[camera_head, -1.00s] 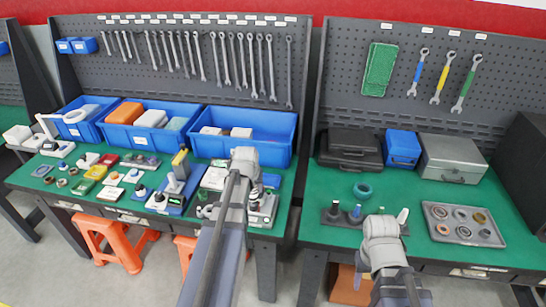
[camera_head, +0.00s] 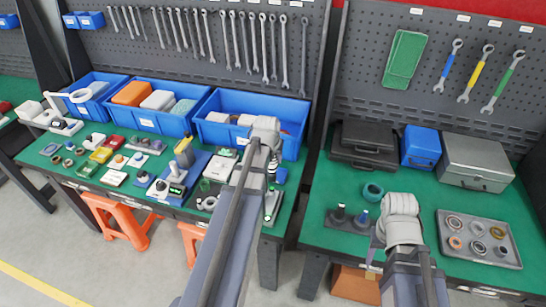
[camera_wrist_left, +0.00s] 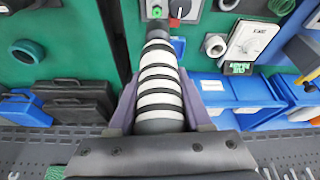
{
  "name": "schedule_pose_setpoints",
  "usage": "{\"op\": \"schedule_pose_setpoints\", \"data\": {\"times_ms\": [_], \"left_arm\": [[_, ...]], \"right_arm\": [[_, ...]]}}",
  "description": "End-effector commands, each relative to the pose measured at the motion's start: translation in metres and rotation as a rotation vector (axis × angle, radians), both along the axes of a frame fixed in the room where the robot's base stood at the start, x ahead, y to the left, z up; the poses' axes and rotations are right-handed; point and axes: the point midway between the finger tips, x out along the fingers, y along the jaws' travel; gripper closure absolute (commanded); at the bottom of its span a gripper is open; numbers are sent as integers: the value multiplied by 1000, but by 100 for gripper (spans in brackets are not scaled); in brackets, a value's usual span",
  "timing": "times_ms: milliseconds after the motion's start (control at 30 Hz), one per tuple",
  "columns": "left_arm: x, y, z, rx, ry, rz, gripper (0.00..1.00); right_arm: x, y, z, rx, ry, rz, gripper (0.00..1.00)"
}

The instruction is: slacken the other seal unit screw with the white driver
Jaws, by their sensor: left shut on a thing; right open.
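My left gripper (camera_head: 270,172) is over the right end of the left table. In the left wrist view its two fingers (camera_wrist_left: 160,100) are shut on the white driver (camera_wrist_left: 160,88), a handle with white and black rings. The driver's far end points at a light unit with a green button and a black knob (camera_wrist_left: 178,10). I cannot tell whether its tip touches a screw; no screw is clear. In the head view this unit (camera_head: 273,206) is partly behind my left arm. My right gripper (camera_head: 373,262) is open at the right table's front edge, partly hidden by its wrist.
A dark holder (camera_head: 337,221) with upright tools stands left of my right wrist, with a teal ring (camera_head: 373,191) behind it. A grey tray of rings (camera_head: 511,262) lies to the right. Blue bins (camera_head: 207,133) line the left table's back. A gap separates the tables.

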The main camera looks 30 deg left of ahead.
Motion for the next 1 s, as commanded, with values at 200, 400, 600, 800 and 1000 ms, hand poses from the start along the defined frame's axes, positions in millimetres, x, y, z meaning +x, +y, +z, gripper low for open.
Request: {"op": "schedule_pose_setpoints", "data": {"times_ms": [200,400,600,800,1000], "left_arm": [[0,0,-21,0,-1,0,100],[0,0,-38,0,-1,0,100],[0,0,-45,0,-1,0,100],[0,0,-44,0,-1,0,100],[0,0,-44,0,-1,0,100]], "right_arm": [[0,0,-21,0,0,-1,50],[0,0,-38,0,0,-1,50],[0,0,-45,0,0,-2,50],[0,0,-44,0,0,-2,50],[0,0,-44,0,0,-2,50]]}}
